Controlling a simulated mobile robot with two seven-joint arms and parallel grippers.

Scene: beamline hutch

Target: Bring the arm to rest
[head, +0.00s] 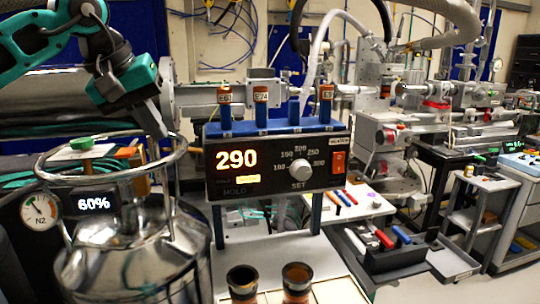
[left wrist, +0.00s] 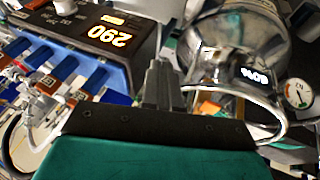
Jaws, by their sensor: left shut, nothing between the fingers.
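My left gripper (head: 160,136) hangs at the upper left of the head view, at the end of my teal and dark grey arm. Its fingers point down close to the ring rail of the steel dewar (head: 135,250); I cannot tell whether they touch it. In the left wrist view the fingers of my left gripper (left wrist: 161,68) are together with nothing between them. The dewar (left wrist: 215,50) is just right of them there, and the controller box (left wrist: 98,30) is to their left. My right gripper is in neither view.
The controller (head: 275,165) reads 290 and carries several labelled blue-and-orange holders (head: 261,108). The dewar's display (head: 93,204) reads 60%, beside an N2 gauge (head: 40,212). Two brown cups (head: 242,282) stand at the front. A dark tool tray (head: 385,258) and a cart (head: 480,205) are right.

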